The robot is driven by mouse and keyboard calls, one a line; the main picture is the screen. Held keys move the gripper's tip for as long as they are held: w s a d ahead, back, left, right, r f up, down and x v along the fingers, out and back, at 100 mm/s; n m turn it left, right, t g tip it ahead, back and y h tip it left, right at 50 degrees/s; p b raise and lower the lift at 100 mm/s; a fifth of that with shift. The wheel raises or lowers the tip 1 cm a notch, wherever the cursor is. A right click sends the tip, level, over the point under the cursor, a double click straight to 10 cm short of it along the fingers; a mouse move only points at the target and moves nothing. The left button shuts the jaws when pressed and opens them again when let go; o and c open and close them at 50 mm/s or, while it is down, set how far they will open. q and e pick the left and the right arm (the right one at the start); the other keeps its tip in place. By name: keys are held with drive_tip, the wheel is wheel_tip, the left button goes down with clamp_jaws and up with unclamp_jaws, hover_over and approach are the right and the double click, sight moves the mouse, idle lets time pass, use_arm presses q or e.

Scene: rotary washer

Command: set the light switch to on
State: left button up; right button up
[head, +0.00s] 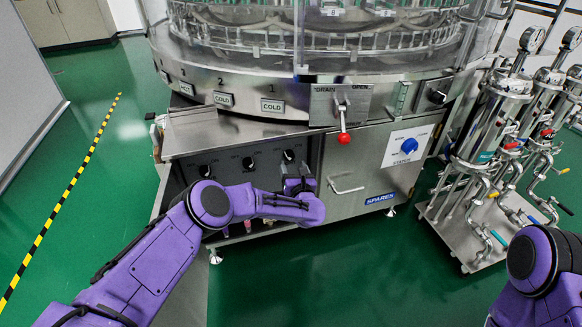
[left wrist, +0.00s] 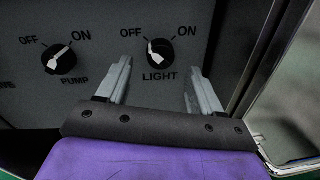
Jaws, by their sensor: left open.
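The light switch (left wrist: 160,53) is a round black knob with a white pointer, on a dark grey panel above the word LIGHT. OFF is printed at its upper left and ON at its upper right. Its pointer leans to the upper left, toward OFF. In the head view the same knob (head: 289,155) is the rightmost of three on the panel. My left gripper (left wrist: 158,75) is open, with one finger on each side below the knob and nothing between them. In the head view my left gripper (head: 297,184) is just below the knob, partly hidden by my wrist. My right gripper is out of view.
The pump knob (left wrist: 65,59) is left of the light knob. A red-balled lever (head: 343,138) hangs above. Steel filters (head: 490,120) stand farther right.

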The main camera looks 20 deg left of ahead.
sight(291, 160)
use_arm(q)
drive_tip(key=b+x, duration=0.1)
drive_tip(key=x, duration=0.3)
drive_tip(key=c, duration=1.1)
drive_tip(key=shift+o, duration=0.2)
